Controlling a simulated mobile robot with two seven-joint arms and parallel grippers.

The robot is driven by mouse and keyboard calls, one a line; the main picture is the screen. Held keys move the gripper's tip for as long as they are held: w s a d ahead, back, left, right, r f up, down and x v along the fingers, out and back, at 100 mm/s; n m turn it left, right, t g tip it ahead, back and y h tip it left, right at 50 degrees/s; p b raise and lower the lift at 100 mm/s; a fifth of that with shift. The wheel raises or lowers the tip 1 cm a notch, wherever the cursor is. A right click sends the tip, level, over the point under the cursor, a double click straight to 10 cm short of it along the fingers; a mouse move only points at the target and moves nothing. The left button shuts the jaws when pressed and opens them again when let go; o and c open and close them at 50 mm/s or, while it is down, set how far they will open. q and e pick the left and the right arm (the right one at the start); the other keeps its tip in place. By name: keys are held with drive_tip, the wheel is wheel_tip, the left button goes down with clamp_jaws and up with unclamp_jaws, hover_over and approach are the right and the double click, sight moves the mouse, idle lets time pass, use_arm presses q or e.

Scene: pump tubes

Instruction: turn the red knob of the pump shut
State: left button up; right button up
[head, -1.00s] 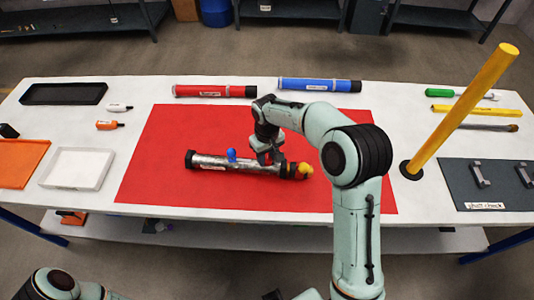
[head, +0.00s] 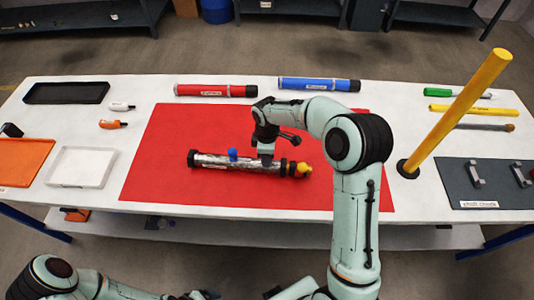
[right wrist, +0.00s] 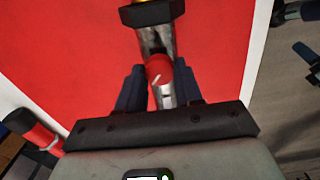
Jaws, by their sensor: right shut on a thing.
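The pump (head: 215,160) is a silver tube with dark ends, lying on a red mat (head: 160,130). It has a blue knob (head: 233,154) on top toward the left and a yellow tip (head: 303,169) at the right end. My right gripper (head: 266,160) is over the tube, right of the blue knob, and hides the red knob in the head view. In the right wrist view the red knob (right wrist: 158,69), with a pale mark, sits between the two dark fingers of my right gripper (right wrist: 158,80), which is shut on it. My left gripper cannot be made out.
A red tube (head: 215,90) and a blue tube (head: 318,85) lie behind the mat. A yellow post (head: 459,110) stands to the right, near a dark plate (head: 490,195). Trays stand at the left. The mat around the pump is clear.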

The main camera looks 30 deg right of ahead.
use_arm(q)
drive_tip(key=shift+w+r, duration=0.3)
drive_tip(key=shift+r, duration=0.05)
use_arm(e)
drive_tip(key=shift+n, duration=1)
drive_tip(key=o, duration=1)
drive_tip(key=shift+o, duration=0.2)
use_arm(q)
drive_tip(key=shift+w+r+p, duration=0.75)
drive_tip(key=shift+w, duration=0.05)
use_arm(e)
wheel_tip(320, 180, up, 14)
drive_tip(key=shift+f, duration=0.25)
use_arm(q)
drive_tip(key=shift+s, duration=0.15)
use_arm(e)
drive_tip(key=shift+s+f, duration=0.1)
